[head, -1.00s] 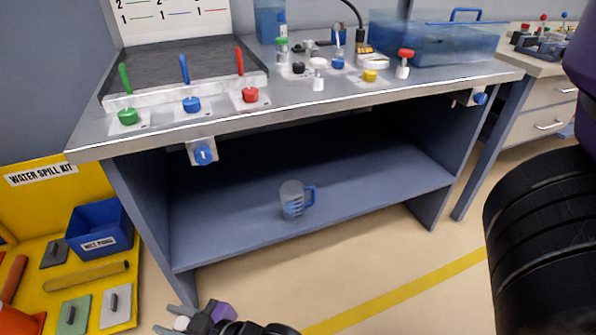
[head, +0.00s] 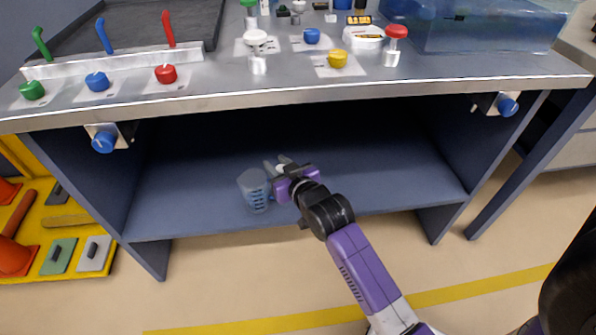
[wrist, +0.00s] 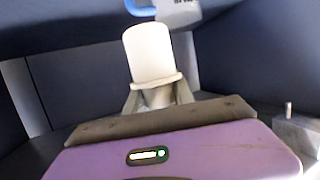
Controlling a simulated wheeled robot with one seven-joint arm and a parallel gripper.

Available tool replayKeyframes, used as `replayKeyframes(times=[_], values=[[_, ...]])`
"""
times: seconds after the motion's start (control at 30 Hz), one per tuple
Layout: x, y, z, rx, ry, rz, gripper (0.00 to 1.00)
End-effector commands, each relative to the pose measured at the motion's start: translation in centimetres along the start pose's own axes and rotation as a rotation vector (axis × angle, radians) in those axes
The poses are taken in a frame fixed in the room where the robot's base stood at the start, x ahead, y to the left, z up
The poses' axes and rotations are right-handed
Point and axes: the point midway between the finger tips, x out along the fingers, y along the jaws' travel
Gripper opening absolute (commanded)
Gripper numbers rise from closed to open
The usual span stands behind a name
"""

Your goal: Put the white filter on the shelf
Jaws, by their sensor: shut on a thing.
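My gripper (head: 278,167) is inside the open space under the bench, over the blue-grey shelf (head: 370,196). It is shut on the white filter, a plain white cylinder with a wider rim at its base, clear in the wrist view (wrist: 147,52). The fingers grip it below that rim. In the head view the filter is very small and mostly lost between the fingers. I cannot tell whether it touches the shelf or hangs just above it.
A clear measuring jug (head: 255,190) with blue markings stands on the shelf just left of my gripper. The bench top (head: 300,92) overhangs the shelf. Side panels (head: 450,215) close its ends. The shelf looks bare to the right and far left.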

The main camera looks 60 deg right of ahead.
Motion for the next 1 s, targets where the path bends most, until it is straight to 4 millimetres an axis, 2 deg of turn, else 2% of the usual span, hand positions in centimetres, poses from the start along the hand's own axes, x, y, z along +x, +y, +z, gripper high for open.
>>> replayKeyframes(times=[0.03,0.2,0.3,0.4,0.57,0.67,1.0], values=[[0.7,3.2,-0.8,0.018,0.005,0.058,0.00],[1.5,12.0,-2.4,0.071,0.004,0.216,0.00],[1.4,15.8,-2.9,0.095,0.004,0.283,0.00],[1.1,18.4,-3.3,0.112,0.004,0.328,0.00],[1.1,20.1,-2.8,0.123,0.002,0.358,0.00],[1.6,20.2,-0.9,0.125,0.000,0.360,0.00],[4.0,20.0,7.1,0.124,0.000,0.359,0.00]])
